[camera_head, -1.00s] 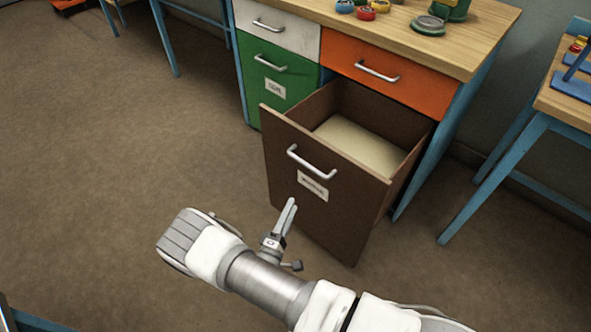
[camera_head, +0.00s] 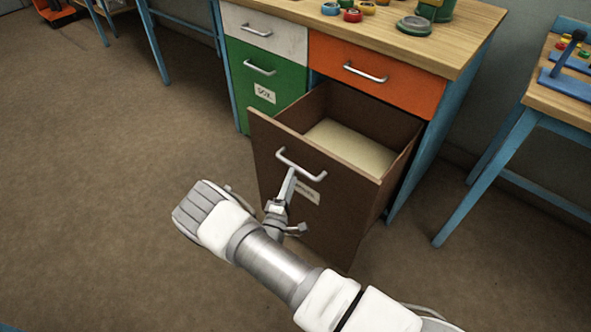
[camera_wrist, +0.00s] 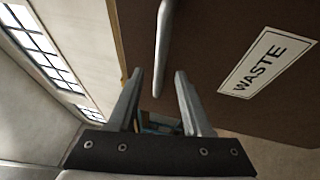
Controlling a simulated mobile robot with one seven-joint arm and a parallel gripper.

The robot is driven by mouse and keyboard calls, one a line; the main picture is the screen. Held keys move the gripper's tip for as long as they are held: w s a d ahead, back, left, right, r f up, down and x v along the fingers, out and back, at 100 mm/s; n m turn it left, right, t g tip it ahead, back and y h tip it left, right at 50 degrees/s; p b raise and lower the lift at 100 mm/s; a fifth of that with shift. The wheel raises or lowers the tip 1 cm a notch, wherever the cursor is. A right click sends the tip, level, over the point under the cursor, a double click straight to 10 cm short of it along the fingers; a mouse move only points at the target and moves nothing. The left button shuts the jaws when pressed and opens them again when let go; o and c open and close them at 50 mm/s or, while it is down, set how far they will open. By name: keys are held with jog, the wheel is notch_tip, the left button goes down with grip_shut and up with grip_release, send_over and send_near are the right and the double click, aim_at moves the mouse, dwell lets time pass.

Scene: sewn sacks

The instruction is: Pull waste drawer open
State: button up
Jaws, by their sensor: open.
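The brown waste drawer (camera_head: 325,195) stands pulled out from the workbench, and its pale inner floor shows from above. Its silver bar handle (camera_head: 301,166) is on the front, above a label that reads WASTE (camera_wrist: 266,66) in the wrist view. My gripper (camera_head: 291,172) is in front of the drawer, at the lower side of the handle. In the wrist view my gripper (camera_wrist: 160,85) is open, and the handle (camera_wrist: 163,45) lies ahead, in line with the gap between the fingers. Whether a finger touches the handle I cannot tell.
An orange drawer (camera_head: 376,76), a green drawer (camera_head: 266,83) and a white drawer (camera_head: 265,30) are shut in the workbench. Coloured tins and a green vessel stand on its wooden top (camera_head: 450,45). Another blue-legged table (camera_head: 560,100) is at right.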

aim_at(296, 166)
jog(key=x, duration=0.5)
jog(key=shift+b, duration=0.35)
grip_shut()
dwell(1.1)
